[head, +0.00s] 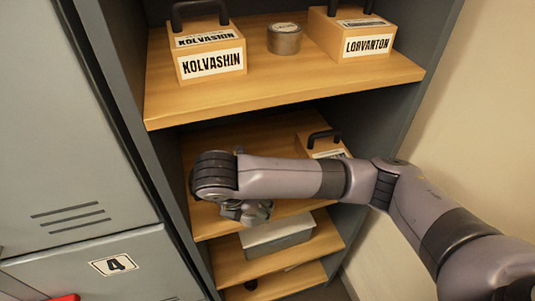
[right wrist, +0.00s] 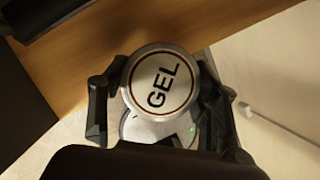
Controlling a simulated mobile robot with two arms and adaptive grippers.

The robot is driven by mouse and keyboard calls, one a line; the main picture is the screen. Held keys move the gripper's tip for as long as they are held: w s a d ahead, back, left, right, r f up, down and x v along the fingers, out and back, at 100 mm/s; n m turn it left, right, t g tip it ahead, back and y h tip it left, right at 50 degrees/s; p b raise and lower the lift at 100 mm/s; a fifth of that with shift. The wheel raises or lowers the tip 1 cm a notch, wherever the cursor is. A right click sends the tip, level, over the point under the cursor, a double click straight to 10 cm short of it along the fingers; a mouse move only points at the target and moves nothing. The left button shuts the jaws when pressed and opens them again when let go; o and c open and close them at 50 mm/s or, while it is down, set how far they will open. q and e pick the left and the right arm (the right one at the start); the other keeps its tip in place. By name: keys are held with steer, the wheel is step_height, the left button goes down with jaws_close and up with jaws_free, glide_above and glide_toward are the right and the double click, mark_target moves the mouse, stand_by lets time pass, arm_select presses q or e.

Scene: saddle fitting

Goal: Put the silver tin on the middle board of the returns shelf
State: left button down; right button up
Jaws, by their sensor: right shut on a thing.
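My right gripper (right wrist: 157,100) is shut on a round tin (right wrist: 160,84) with a pale lid marked GEL and a silver-grey rim. In the head view my right gripper (head: 246,212) is at the front of the shelf, around the second visible board (head: 214,217); my forearm crosses in front of that board. The held tin cannot be made out there. The returns shelf (head: 160,170) is grey with wooden boards. Another silver tin (head: 285,39) stands on the upper visible board (head: 300,88) between two boxes. My left gripper is not in view.
The KOLVASHIN box (head: 210,62) and LORVANTON box (head: 350,38) stand on the upper board. A handled box (head: 325,143) is at the right of the second board, partly hidden. A grey box (head: 278,237) sits below. Grey lockers (head: 60,130) stand at left.

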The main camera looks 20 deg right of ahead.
steer(key=shift+w+d+r, duration=0.1)
steer(key=shift+w+r, duration=0.05)
steer(key=shift+w, duration=0.2)
steer(key=w+d+p, duration=0.2)
steer(key=w+d, duration=0.9)
steer(key=w, duration=0.1)
steer(key=shift+d, duration=0.3)
steer(key=p+x, duration=0.1)
steer(key=x, duration=0.1)
steer(key=shift+f, duration=0.8)
steer(key=shift+f, duration=0.1)
steer(key=o, duration=1.3)
